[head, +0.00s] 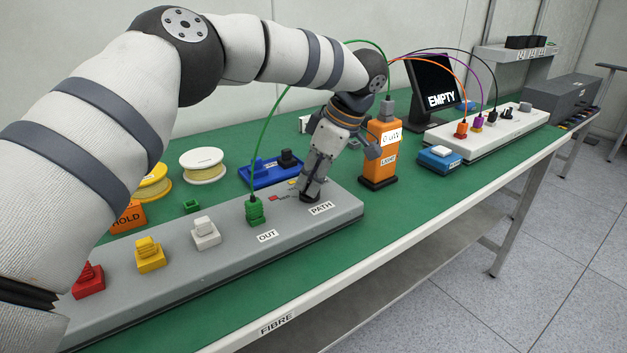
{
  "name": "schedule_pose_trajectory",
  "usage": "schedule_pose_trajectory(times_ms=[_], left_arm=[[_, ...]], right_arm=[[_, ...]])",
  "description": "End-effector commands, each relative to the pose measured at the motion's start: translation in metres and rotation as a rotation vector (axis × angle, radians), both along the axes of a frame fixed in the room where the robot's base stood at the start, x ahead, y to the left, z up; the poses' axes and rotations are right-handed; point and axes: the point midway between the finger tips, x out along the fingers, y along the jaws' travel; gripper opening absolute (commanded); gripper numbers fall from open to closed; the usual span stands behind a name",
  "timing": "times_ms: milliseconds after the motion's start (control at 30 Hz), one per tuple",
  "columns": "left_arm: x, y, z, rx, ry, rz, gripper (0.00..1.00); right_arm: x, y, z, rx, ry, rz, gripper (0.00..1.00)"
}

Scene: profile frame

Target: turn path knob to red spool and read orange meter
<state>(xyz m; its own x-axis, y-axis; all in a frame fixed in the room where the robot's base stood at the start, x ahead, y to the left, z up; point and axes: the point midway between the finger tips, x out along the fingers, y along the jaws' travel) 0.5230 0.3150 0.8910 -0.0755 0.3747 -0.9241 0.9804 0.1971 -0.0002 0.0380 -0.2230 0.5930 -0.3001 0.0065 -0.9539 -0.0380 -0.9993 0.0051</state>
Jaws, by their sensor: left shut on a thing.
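My left gripper (312,194) points down and is shut on the path knob, beside the PATH label (321,208) on the grey panel (215,262). The fingers hide most of the knob, so I cannot tell where it points. A red mark (278,198) and a yellow mark (293,182) show left of the fingers. The orange meter (379,168) stands upright just right of the panel; its small white screen (391,137) seems to start with 0, the rest too small to read surely. No red spool shows; my arm covers the left. My right gripper is not in view.
A yellow spool (153,188) and a white spool (203,174) lie behind the panel. Red (88,281), yellow (149,256), white (205,234) and green (254,211) connectors stand on it. A black screen (432,86) reads EMPTY. Cables arch behind the meter.

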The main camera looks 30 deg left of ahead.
Motion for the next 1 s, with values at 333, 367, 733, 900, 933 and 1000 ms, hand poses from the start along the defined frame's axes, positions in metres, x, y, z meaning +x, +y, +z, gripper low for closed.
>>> schedule_pose_trajectory(times_ms=[333, 367, 733, 900, 933, 1000], left_arm=[[0.002, 0.0, -0.004, -0.001, 0.003, 0.249, 0.0], [0.002, 0.0, -0.003, 0.0, 0.003, 0.264, 0.0], [0.002, 0.001, -0.001, 0.001, 0.002, 0.374, 0.0], [0.002, 0.001, -0.001, 0.001, 0.001, 0.385, 0.0], [0.002, 0.001, -0.001, 0.001, 0.001, 0.386, 0.0], [0.002, 0.001, -0.001, 0.001, 0.002, 0.386, 0.0]], right_arm=[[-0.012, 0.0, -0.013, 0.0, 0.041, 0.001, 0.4], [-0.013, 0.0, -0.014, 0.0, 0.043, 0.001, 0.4], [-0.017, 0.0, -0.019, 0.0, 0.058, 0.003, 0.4], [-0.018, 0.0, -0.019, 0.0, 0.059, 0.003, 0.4], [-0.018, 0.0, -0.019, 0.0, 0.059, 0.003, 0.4], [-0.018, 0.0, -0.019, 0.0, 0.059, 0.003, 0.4]])
